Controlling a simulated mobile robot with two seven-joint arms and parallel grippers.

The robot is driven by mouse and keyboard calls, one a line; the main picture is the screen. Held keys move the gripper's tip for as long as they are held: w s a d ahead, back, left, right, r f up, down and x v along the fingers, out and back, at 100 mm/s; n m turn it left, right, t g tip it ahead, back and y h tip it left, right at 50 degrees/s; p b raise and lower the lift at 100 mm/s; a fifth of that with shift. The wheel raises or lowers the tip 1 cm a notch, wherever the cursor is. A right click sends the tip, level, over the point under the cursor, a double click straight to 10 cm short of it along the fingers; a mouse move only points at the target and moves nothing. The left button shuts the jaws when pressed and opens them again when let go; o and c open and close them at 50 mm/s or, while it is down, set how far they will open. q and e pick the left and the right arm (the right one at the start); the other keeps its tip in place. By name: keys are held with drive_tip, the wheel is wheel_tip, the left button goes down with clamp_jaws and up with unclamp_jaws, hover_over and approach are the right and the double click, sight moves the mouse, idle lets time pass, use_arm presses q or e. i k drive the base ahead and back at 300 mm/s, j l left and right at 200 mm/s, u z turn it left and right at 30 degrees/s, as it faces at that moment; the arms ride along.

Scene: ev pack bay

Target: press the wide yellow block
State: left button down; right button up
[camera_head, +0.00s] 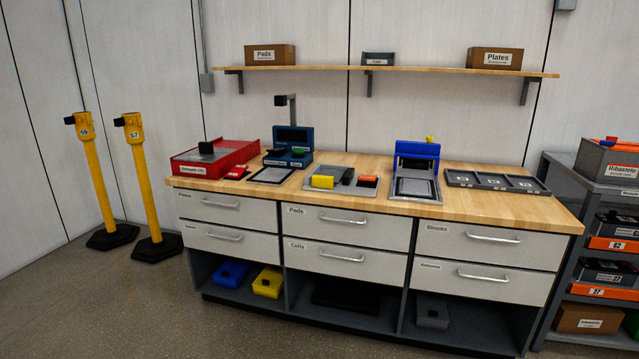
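A wide yellow block (322,182) lies on a light grey tray (340,188) in the middle of the wooden workbench (470,205). A dark block (348,176) and an orange-and-black piece (369,181) sit to its right on the same tray. A blue device (416,160) with a small yellow part on top stands further right, a grey plate in front of it. Neither of my grippers is in view.
A red case (215,158) and a dark blue device (292,145) stand at the bench's left. A grey compartment tray (496,181) lies at the right. Two yellow posts (147,190) stand left of the bench. The floor in front is clear.

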sight(318, 181)
drive_tip(key=i+l, duration=0.2)
drive_tip(key=i, duration=0.3)
drive_tip(key=i+l, duration=0.2)
drive_tip(key=i, duration=0.3)
drive_tip(key=i+l+u, duration=0.1)
drive_tip(key=i, duration=0.4)
drive_tip(key=i+l, duration=0.3)
drive_tip(key=i, duration=0.2)
drive_tip(key=i+l, duration=0.2)
drive_tip(key=i, duration=0.3)
drive_tip(key=u, duration=0.05)
